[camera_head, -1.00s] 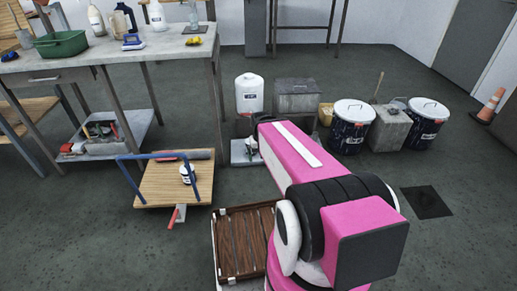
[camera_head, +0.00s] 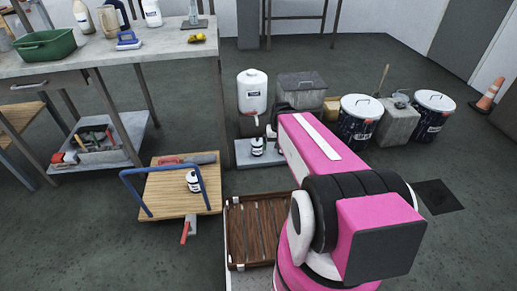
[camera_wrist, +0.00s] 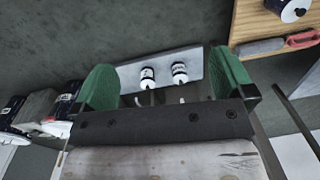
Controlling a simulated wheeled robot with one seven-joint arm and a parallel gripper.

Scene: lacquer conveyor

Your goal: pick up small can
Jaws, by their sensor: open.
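Two small white cans with dark labels and dark tops stand side by side on a low grey platform (camera_head: 246,161). The left one (camera_head: 257,146) shows clearly in the head view; the other (camera_head: 277,146) is partly hidden by my arm. In the wrist view the cans (camera_wrist: 147,77) (camera_wrist: 180,72) show on the platform (camera_wrist: 130,73) between the two green fingers of my gripper (camera_wrist: 162,62). My gripper is open and empty, apart from both cans. It is hidden behind my arm in the head view. A similar can (camera_head: 193,181) stands on a wooden cart (camera_head: 165,198).
The cart's blue handle (camera_head: 133,199) rises left of the platform. A white jug (camera_head: 252,92) and a grey box (camera_head: 303,87) stand behind it. Drums (camera_head: 358,120) stand to the right. A brown slatted crate (camera_head: 250,235) lies in front.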

